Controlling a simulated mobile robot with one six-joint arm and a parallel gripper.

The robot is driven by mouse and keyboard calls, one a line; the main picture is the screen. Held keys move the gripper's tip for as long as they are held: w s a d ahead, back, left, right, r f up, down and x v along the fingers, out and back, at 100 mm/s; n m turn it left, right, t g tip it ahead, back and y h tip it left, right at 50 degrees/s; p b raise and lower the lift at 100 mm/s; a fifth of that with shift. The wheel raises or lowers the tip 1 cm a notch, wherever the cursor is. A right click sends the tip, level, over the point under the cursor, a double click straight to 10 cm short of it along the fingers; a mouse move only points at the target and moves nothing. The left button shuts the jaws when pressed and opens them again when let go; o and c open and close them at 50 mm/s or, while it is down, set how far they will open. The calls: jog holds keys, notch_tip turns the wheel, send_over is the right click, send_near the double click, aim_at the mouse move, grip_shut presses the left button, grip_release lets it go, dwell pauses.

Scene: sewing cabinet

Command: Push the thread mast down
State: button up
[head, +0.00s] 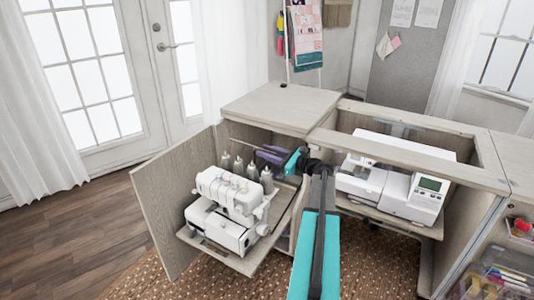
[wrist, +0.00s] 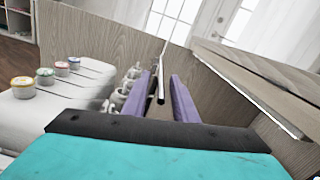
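The thread mast (wrist: 161,75) is a thin metal rod, darker at its near end, seen between my gripper's two purple fingers in the wrist view. In the head view its thin bar (head: 242,146) runs left from the fingers, above the thread cones. My gripper (head: 262,152) is behind and right of the white serger (head: 222,208). In the wrist view my gripper (wrist: 162,84) has its fingers apart, with gaps beside the rod; I cannot tell whether either touches it. The mast's lower part is hidden.
Several grey thread cones (head: 238,167) stand behind the serger, close below my gripper. An open wooden cabinet door (head: 155,215) is on the left. The cabinet top (head: 280,106) lies behind. A white sewing machine (head: 395,180) sits right of my arm.

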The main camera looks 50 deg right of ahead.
jog(key=shift+s, duration=0.1)
jog(key=p+v, duration=0.1)
jog(key=v, duration=1.2)
jog(key=shift+s+p, duration=0.35)
jog(key=shift+p, duration=0.05)
